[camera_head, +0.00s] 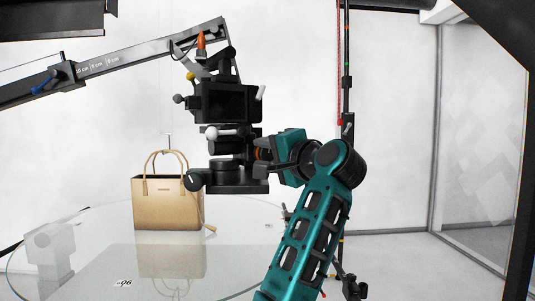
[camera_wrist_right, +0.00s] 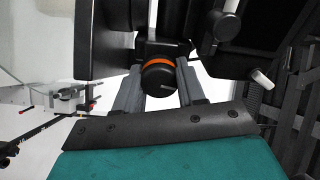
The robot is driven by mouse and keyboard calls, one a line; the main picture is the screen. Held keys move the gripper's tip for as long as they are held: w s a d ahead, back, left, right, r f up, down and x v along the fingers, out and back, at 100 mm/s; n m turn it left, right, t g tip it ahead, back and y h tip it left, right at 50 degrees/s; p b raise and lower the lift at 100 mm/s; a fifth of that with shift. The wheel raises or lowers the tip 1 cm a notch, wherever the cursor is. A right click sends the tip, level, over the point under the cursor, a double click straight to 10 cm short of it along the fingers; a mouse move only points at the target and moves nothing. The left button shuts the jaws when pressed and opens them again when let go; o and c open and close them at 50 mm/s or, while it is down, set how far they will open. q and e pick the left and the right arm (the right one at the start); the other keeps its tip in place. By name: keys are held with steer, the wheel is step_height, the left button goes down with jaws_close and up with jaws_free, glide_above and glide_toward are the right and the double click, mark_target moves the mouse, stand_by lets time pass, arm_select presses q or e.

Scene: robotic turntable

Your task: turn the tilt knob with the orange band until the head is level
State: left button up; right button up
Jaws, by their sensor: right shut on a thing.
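The tilt knob (camera_wrist_right: 158,78) is a black cylinder with an orange band, seen end-on in the right wrist view. In the head view the knob (camera_head: 259,154) is mostly hidden at the right side of the head. The black head (camera_head: 226,145), with a camera above it, hangs from a boom; its exact tilt is hard to judge. My right gripper (camera_head: 264,153) reaches the knob from the right. In the wrist view its grey fingers (camera_wrist_right: 158,83) stand on either side of the knob, shut on it. My left gripper is not in view.
A tan handbag (camera_head: 167,205) stands on the round glass turntable (camera_head: 90,262) behind and left of the head. The boom (camera_head: 120,60) runs to the upper left. Levers (camera_head: 222,132) stick out from the head. A dark vertical pole (camera_head: 346,80) stands behind my right arm.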

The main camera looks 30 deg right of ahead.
steer(key=shift+m, duration=0.5)
steer(key=o, duration=1.1)
steer(key=shift+c, duration=0.2)
steer(key=s+b, duration=0.1)
steer(key=s, duration=1.2)
